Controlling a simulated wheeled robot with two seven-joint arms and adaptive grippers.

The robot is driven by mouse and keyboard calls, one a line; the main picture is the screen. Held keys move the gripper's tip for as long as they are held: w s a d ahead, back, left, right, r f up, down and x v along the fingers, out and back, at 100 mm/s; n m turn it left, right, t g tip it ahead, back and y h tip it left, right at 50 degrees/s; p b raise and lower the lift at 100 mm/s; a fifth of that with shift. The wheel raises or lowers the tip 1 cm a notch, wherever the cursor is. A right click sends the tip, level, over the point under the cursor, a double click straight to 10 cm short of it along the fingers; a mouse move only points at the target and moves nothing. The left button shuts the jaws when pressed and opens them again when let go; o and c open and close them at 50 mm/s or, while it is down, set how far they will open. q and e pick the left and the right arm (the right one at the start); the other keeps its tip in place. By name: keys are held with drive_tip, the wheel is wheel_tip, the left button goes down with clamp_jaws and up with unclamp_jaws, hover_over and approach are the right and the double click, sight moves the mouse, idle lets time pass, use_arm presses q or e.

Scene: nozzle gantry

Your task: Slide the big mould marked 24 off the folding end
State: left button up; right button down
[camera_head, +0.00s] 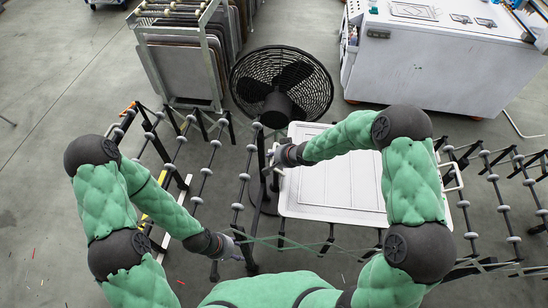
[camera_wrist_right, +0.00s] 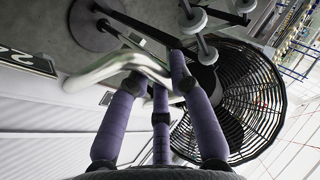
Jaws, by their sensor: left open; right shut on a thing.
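The big mould (camera_head: 325,195) is a white flat panel with a raised rim, lying on the roller conveyor right of centre in the head view. Its number plate (camera_wrist_right: 25,60) shows partly in the right wrist view; only a "2" is readable. My right gripper (camera_head: 272,160) is at its left edge. In the right wrist view its purple fingers (camera_wrist_right: 155,85) are shut on the bent metal handle (camera_wrist_right: 105,68). Another handle (camera_head: 455,180) is on the right edge. My left gripper (camera_head: 240,252) is open and empty, lower left of the mould, apart from it.
A black fan (camera_head: 282,82) stands just behind the mould's left end. Roller rails (camera_head: 205,172) extend left and right (camera_head: 505,210). A rack of panels (camera_head: 185,55) stands back left, a white cabinet (camera_head: 430,65) back right.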

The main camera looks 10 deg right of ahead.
drive_tip(key=shift+s+d+f, duration=0.25)
drive_tip(key=shift+s+d, duration=0.05)
drive_tip(key=shift+d, duration=0.25)
use_arm(q)
drive_tip(key=shift+s+d, duration=0.1)
drive_tip(key=shift+d, duration=0.35)
use_arm(e)
drive_tip(key=c, duration=1.1)
unclamp_jaws()
drive_tip(key=shift+o, duration=0.2)
drive_tip(key=shift+a, duration=0.1)
drive_tip(key=shift+r, duration=0.1)
drive_tip(key=v, duration=1.2)
drive_tip(key=shift+w, duration=0.25)
use_arm(q)
drive_tip(key=shift+r, duration=0.1)
use_arm(e)
drive_tip(key=shift+r, duration=0.15)
